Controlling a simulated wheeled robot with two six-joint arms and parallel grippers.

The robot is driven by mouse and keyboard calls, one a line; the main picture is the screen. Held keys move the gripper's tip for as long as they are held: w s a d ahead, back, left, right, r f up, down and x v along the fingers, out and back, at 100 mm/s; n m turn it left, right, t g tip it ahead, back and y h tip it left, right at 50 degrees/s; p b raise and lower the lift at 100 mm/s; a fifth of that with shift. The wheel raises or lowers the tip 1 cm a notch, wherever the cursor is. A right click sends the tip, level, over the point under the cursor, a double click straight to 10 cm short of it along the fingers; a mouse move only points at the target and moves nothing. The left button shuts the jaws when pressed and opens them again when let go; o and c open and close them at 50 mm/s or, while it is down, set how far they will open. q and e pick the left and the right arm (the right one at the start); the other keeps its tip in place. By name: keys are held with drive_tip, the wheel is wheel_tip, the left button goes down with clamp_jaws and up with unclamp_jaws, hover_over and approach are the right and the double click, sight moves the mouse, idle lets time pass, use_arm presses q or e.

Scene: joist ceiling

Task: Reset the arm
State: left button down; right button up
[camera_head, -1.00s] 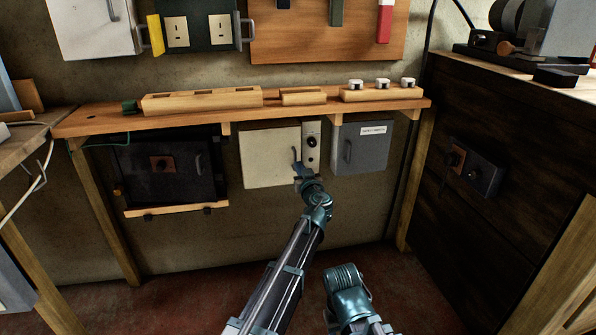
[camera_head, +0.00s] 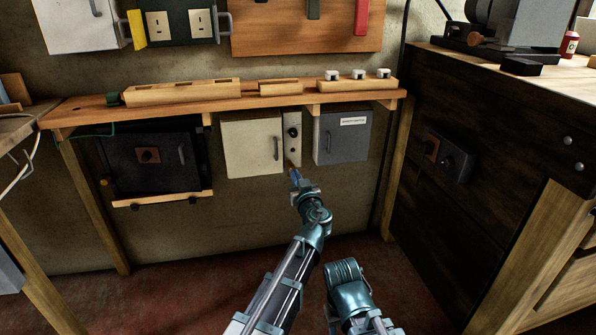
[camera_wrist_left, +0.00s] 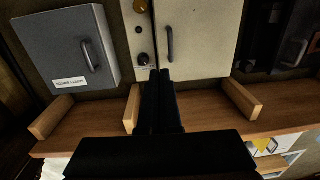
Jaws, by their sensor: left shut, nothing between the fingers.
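My left arm reaches forward from the bottom of the head view, and its gripper (camera_head: 295,177) is in front of and just below the cream cabinet (camera_head: 249,147) and the narrow panel with dark knobs (camera_head: 292,138). In the left wrist view the two black fingers (camera_wrist_left: 159,82) lie together, shut with nothing between them. The cream cabinet door (camera_wrist_left: 196,42) and its dark handle (camera_wrist_left: 170,44) show beyond them there. My right arm shows at the bottom of the head view, folded, with its gripper out of view.
A grey labelled cabinet (camera_head: 341,135) hangs right of the panel and a black cabinet (camera_head: 155,160) hangs left. A wooden shelf (camera_head: 225,107) with blocks runs above them. A dark wooden bench (camera_head: 470,185) stands at the right. The floor below is clear.

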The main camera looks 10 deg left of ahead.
use_arm(q)
drive_tip(key=s+a+f+g, duration=0.9)
drive_tip(key=s+a+f, duration=0.3)
drive_tip(key=s+f, duration=0.15)
drive_tip(key=s+d+f+m+g+h, duration=0.2)
drive_tip(key=s+f+g+h, duration=0.15)
drive_tip(key=s, duration=0.45)
drive_tip(key=s+d+f+m+g+h, duration=0.25)
drive_tip(key=s+f, duration=0.25)
drive_tip(key=s, duration=0.3)
drive_tip(key=s+d+r+m+g+p, duration=0.1)
drive_tip(key=s+d+r+m+p, duration=0.15)
drive_tip(key=d+r+p, duration=0.45)
drive_tip(key=s+d+r+m+g+p, duration=0.15)
drive_tip(key=s+d+r+p, duration=0.3)
drive_tip(key=r+p, duration=0.55)
wheel_tip(320, 180, up, 36)
drive_tip(key=p, duration=3.5)
drive_tip(key=shift+d+t+p, duration=0.3)
drive_tip(key=shift+t+p, duration=0.05)
use_arm(e)
wheel_tip(320, 180, up, 53)
drive_tip(key=shift+s+d+f, duration=0.15)
drive_tip(key=shift+s+d, duration=0.1)
drive_tip(key=shift+d, duration=0.05)
